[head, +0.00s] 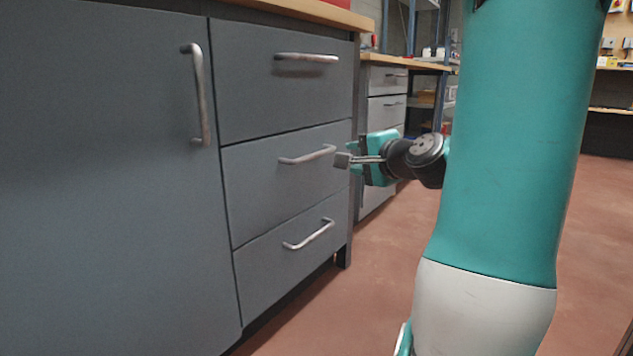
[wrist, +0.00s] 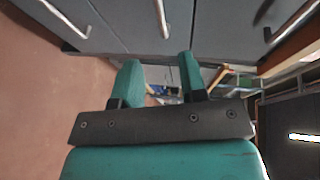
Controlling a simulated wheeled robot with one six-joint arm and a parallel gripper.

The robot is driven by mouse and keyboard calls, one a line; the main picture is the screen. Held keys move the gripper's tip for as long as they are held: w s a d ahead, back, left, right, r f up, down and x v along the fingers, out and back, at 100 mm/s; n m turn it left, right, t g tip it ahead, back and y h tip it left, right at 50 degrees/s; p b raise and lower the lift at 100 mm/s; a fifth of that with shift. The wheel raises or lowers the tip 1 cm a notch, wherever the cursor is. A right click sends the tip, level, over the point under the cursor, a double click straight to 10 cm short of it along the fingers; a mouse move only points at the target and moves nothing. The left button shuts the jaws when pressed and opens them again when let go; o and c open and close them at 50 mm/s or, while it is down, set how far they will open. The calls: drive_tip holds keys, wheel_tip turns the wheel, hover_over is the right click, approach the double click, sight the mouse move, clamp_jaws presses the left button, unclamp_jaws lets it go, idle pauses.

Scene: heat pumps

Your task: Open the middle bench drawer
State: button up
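The grey bench has a column of three drawers, all flush and shut. The middle drawer (head: 255,185) has a silver bar handle (head: 308,156). In the head view my gripper (head: 351,158) is level with this handle, just past its right end. In the wrist view the middle handle (wrist: 161,18) shows at the top, ahead of and between the fingers. My gripper (wrist: 160,78) has its two teal fingers apart with nothing between them. I cannot tell the exact gap between fingers and handle.
The top drawer handle (head: 306,57) and bottom drawer handle (head: 309,234) sit above and below. A cabinet door with a vertical handle (head: 198,95) is at left. Another drawer unit (head: 387,110) stands behind. The red floor (head: 385,270) in front is clear.

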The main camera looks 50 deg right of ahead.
sight(318, 155)
drive_tip(key=p+x, duration=0.6)
drive_tip(key=x, duration=0.2)
drive_tip(key=p+x, duration=0.7)
drive_tip(key=x, duration=0.1)
drive_tip(key=shift+d+r, duration=0.1)
drive_tip(key=shift+d, duration=0.15)
drive_tip(key=shift+w+d+f, duration=0.2)
drive_tip(key=shift+w+f, duration=0.1)
drive_tip(key=shift+w, duration=0.3)
clamp_jaws()
